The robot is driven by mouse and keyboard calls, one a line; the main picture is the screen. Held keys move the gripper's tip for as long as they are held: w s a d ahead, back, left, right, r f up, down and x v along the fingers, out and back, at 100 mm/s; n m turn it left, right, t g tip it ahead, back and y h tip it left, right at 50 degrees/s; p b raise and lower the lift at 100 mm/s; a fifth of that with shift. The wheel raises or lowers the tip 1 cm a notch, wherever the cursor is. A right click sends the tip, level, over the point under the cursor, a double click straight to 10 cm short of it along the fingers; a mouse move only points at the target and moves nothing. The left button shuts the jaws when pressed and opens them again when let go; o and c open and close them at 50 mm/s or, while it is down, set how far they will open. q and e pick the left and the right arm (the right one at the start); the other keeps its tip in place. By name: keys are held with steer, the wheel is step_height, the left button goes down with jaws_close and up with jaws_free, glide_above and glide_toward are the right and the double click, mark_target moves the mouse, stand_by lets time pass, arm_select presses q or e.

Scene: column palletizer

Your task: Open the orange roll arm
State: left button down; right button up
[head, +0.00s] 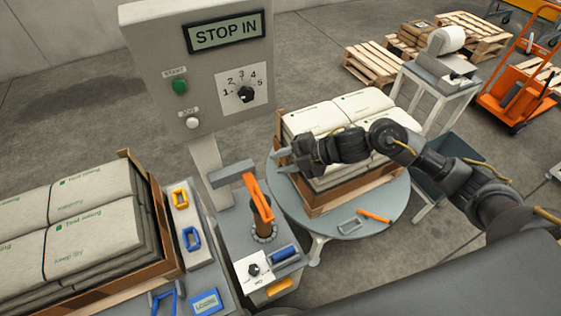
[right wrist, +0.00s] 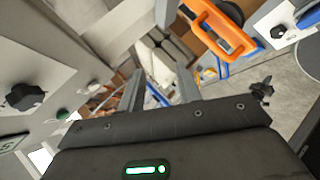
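The orange roll arm (head: 259,198) sits on a short post on the grey machine beside the left stack, with a grey bar (head: 234,173) at its upper end. In the right wrist view, an orange looped handle (right wrist: 222,28), apparently the same arm, lies beyond and right of the fingers. My right gripper (head: 279,162) reaches in from the right, above and to the right of the roll arm, apart from it. Its two fingers (right wrist: 161,88) stand apart with nothing between them. My left gripper is not in view.
A control panel (head: 203,75) reading "STOP IN" stands behind. Sacks in a wooden-sided crate (head: 312,208) rest on a round table (head: 385,203) under my right arm. More sacks (head: 80,225) stand at left. An orange pen-like tool (head: 375,216) lies on the table.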

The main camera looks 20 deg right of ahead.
steer(key=w+d+f+m+t+h+b, duration=0.15)
steer(key=f+m, duration=0.35)
steer(key=f, duration=0.5)
steer(key=w+d+f+m+t+h, duration=0.1)
steer(key=w+d+f+m+t, duration=0.15)
steer(key=f+m, duration=0.45)
steer(key=s+d+f+m+g+h, duration=0.1)
steer(key=s+d+f+m+h, duration=0.2)
steer(key=f, duration=0.6)
steer(key=s+d+f+m, duration=0.2)
steer(key=s+f, duration=0.2)
steer(key=f, duration=0.6)
steer(key=s+d+f+m+g+h+b, duration=0.1)
steer(key=s+d+f+m+h, duration=0.15)
steer(key=s+f, duration=0.65)
steer(key=s+d+f+m+g+h, duration=0.1)
steer(key=s+f, duration=0.3)
steer(key=s, duration=0.7)
steer(key=s+d+f+m+g+h+b, duration=0.1)
steer(key=s+f+m+g, duration=0.1)
steer(key=s, duration=0.8)
steer(key=s+d+f+m+g, duration=0.1)
steer(key=s+f+m+g, duration=0.1)
steer(key=s+f, duration=0.4)
steer(key=s, duration=0.5)
steer(key=shift+s+f+g+h, duration=0.3)
steer(key=shift+f+g+h, duration=0.1)
steer(key=c, duration=0.7)
steer(key=shift+w, duration=0.1)
jaws_close()
